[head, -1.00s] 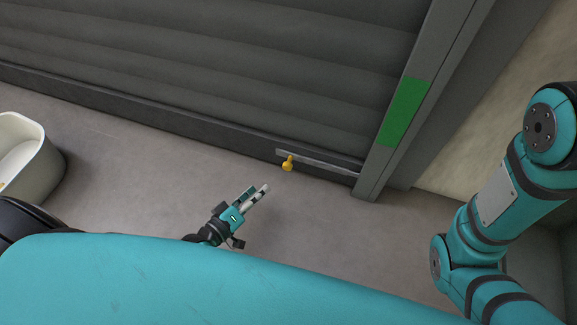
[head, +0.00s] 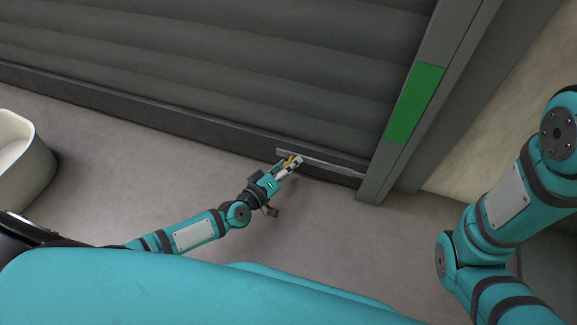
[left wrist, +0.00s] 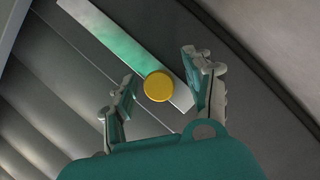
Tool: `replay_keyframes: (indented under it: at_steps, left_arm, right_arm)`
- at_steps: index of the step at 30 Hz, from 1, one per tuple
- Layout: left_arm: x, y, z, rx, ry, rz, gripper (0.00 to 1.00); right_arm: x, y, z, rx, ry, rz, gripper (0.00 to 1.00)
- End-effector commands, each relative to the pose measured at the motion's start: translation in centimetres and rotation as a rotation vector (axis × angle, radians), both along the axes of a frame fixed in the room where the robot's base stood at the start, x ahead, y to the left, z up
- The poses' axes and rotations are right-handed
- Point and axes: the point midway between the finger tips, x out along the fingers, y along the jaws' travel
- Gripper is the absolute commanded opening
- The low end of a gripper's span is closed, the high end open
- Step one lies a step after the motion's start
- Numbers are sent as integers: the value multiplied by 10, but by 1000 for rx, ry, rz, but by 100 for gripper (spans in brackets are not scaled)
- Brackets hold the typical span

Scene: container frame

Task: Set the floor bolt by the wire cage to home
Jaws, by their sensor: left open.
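The floor bolt is a grey metal bar (head: 325,164) with a yellow knob (head: 291,160), low on the dark bottom rail of the shutter. The knob is at the bar's left end in the head view. My left gripper (head: 289,164) is at the knob, its fingers partly hiding it. In the left wrist view the yellow knob (left wrist: 158,86) sits between the two open fingers, with gaps visible on both sides, and the bar (left wrist: 105,38) runs behind it. My right arm shows at the right of the head view; its gripper is out of frame. I see no wire cage.
A grey ribbed shutter (head: 200,70) fills the back. A grey post (head: 400,130) with a green panel (head: 414,103) stands right of the bolt. A pale bin (head: 22,160) stands at the left. The floor (head: 120,180) between is clear.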

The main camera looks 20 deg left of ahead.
Motion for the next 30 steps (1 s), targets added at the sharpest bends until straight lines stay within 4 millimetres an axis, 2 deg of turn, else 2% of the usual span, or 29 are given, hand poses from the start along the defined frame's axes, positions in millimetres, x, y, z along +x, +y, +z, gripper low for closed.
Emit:
replay_keyframes:
  at_steps: [2,14,24,30]
  left_arm:
    - [0,0,0,0,0,0,52]
    - [0,0,0,0,-1,1,1]
    - [0,-2,1,-1,0,1,0]
    - [-1,-31,3,-5,1,2,0]
  right_arm:
    - [0,0,0,0,0,0,0]
    - [0,0,0,0,0,0,0]
    - [0,0,2,0,1,0,0]
    - [1,0,17,-1,3,-1,0]
